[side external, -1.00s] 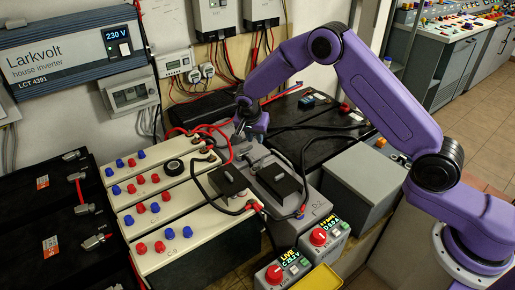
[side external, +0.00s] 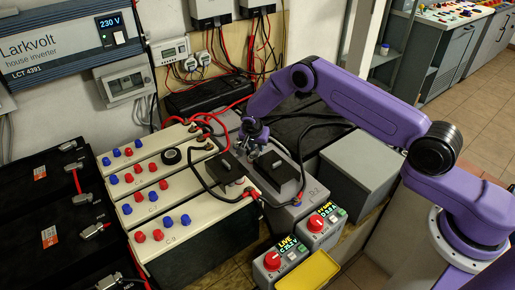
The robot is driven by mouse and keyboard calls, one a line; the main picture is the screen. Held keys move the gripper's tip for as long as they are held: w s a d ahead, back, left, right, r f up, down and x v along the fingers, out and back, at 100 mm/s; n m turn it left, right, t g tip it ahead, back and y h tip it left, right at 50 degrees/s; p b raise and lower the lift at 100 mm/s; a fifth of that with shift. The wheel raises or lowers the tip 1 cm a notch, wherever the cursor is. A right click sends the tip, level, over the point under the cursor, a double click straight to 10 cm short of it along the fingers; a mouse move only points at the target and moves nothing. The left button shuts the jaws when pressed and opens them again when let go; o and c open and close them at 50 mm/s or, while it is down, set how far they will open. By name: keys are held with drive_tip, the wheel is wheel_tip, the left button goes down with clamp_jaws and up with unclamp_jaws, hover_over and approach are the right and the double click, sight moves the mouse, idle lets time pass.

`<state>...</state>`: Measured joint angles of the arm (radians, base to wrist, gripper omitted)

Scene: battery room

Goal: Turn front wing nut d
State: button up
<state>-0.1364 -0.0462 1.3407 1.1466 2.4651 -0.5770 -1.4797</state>
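My purple arm reaches in from the right, and my gripper (side external: 257,150) points down over the grey batteries, just behind and between two black box-shaped covers (side external: 226,169) (side external: 278,175). The fingertips are small and partly lost against grey metal, so whether they are apart or touching anything is unclear. A black cable with a red end (side external: 254,193) lies by the left cover. No wing nut marked d can be made out.
Cream batteries (side external: 187,208) with red and blue caps stand left of the grey ones. Two control boxes (side external: 280,262) (side external: 325,226), one reading LIVE, and a yellow tray (side external: 308,271) sit in front. A grey box (side external: 360,165) stands right.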

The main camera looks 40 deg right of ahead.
drive_tip(key=shift+x, duration=1.2)
clamp_jaws()
drive_tip(key=shift+m+g, duration=0.3)
drive_tip(key=shift+m, duration=0.5)
unclamp_jaws()
